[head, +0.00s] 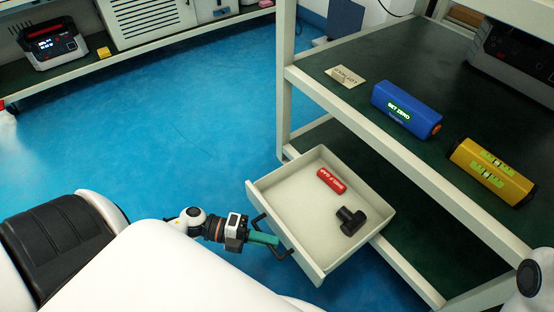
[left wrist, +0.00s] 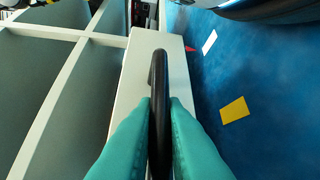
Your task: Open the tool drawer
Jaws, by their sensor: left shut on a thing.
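The tool drawer (head: 313,225) is a pale box pulled out under the workbench shelf in the head view. It holds a red cylinder (head: 331,181) and a black T-shaped item (head: 350,220). Its black bar handle (head: 281,252) is on the front panel. My left gripper (head: 266,239) is at the handle. In the left wrist view its green fingers (left wrist: 160,130) are shut on the black handle (left wrist: 158,100), one on each side, in front of the white drawer front (left wrist: 140,65). My right gripper does not show; only a part of my right arm may show at the lower right edge.
A pale bench post (head: 284,85) stands beside the drawer. Blue floor (head: 190,120) is clear to the left.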

